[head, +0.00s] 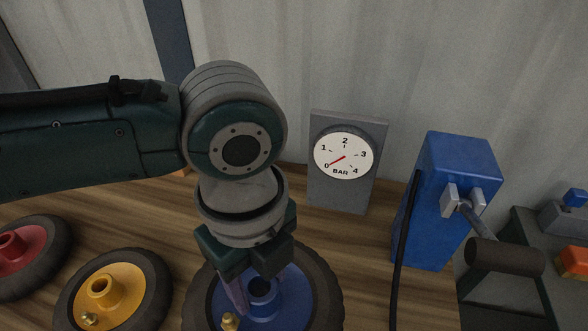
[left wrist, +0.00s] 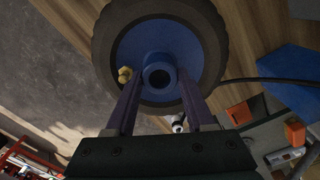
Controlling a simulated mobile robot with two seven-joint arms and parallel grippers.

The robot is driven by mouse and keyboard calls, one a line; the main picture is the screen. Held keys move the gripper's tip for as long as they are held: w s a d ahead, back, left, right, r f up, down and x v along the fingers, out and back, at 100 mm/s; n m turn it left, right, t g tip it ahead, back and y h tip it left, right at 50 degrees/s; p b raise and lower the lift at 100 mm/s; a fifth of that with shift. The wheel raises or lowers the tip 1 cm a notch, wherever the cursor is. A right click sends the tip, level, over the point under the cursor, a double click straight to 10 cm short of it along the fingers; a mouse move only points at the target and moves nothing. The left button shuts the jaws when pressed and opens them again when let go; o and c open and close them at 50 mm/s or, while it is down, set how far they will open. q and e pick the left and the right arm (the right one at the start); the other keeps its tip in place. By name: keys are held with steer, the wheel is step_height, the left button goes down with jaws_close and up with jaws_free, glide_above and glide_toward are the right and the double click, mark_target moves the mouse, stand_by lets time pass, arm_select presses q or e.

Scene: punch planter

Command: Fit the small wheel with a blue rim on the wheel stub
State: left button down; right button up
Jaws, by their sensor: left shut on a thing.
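The blue-rimmed wheel (head: 297,297) with a dark tyre is below my left gripper (head: 258,294) at the bottom middle of the head view. Its hub is a short blue tube with a dark bore, and a brass valve sits beside it. My left gripper is shut on the hub, one finger on each side. The left wrist view shows the fingers (left wrist: 158,98) and the wheel's blue face (left wrist: 182,45). I cannot tell whether the wheel rests on the table or is slightly raised. The wheel stub cannot be made out. My right gripper is out of view.
A yellow-rimmed wheel (head: 130,287) and a red-rimmed wheel (head: 28,246) lie to the left on the wooden table (head: 375,222). A grey pressure gauge (head: 343,190) stands behind. A blue pump box (head: 436,220) with a lever handle (head: 505,257) and dark hose stands right.

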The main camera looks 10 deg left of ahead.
mark_target(264, 310)
arm_select(q)
steer(key=shift+r, duration=0.15)
steer(key=shift+f+b, duration=3.1)
steer(key=shift+f, duration=1.25)
stand_by(0.4)
steer(key=shift+c, duration=2.1)
jaws_free()
steer(key=shift+w, duration=0.1)
steer(key=shift+o, duration=1.2)
steer(key=shift+f, duration=0.1)
step_height(264, 310, up, 10)
steer(key=p, duration=0.2)
